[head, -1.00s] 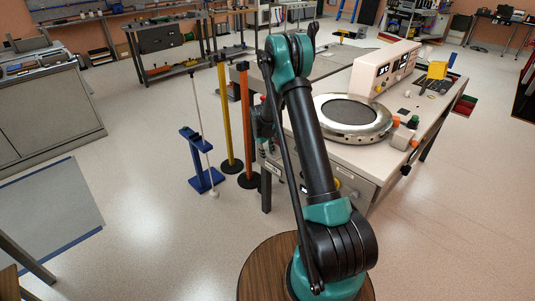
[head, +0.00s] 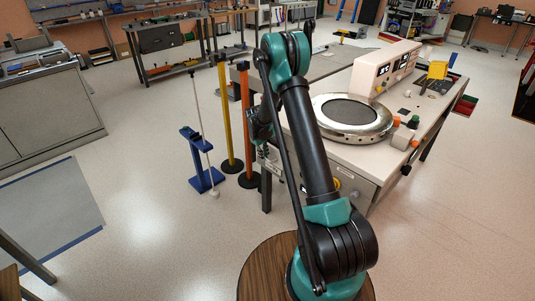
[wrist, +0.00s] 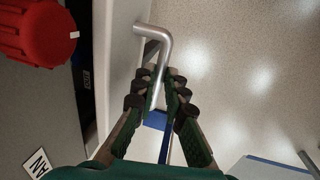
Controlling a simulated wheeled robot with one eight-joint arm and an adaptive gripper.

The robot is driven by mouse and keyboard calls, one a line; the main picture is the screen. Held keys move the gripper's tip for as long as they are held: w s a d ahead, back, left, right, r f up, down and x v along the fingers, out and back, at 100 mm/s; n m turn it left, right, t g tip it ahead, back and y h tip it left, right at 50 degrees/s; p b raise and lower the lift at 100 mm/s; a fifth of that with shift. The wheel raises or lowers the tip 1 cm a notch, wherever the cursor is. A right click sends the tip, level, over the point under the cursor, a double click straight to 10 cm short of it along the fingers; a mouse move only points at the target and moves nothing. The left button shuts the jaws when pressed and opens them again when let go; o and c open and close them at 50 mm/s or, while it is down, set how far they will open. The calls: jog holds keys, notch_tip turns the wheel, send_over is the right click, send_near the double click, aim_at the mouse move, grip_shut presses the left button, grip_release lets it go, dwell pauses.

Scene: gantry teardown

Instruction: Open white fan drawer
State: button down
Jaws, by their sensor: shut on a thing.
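In the wrist view my gripper (wrist: 158,90) is shut on a bent silver metal handle (wrist: 160,55). The handle comes off a white drawer front (wrist: 118,60), seen nearly edge-on. A dark gap lies between this white front and the grey cabinet face (wrist: 45,110), so the drawer looks partly open. A white label (wrist: 38,162) on the grey face shows the letters "AN". In the head view my gripper (head: 262,127) is at the left side of the white bench (head: 345,160), partly hidden by my arm. The handle is too small to tell there.
A red knob (wrist: 38,35) sticks out close to the gripper's left. An orange post (head: 245,125), a yellow post (head: 226,115) and a blue stand (head: 203,165) are near the bench's left side. Open floor (head: 135,205) lies farther left.

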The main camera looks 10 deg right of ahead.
jog(key=s+a, duration=0.5)
jog(key=a, duration=0.3)
jog(key=shift+s, duration=0.35)
jog(key=c, duration=1.6)
grip_release()
jog(key=shift+o, duration=0.2)
notch_tip(320, 180, up, 12)
jog(key=s+a, duration=0.1)
jog(key=a, duration=0.1)
jog(key=shift+s, duration=0.2)
jog(key=shift+d, duration=0.15)
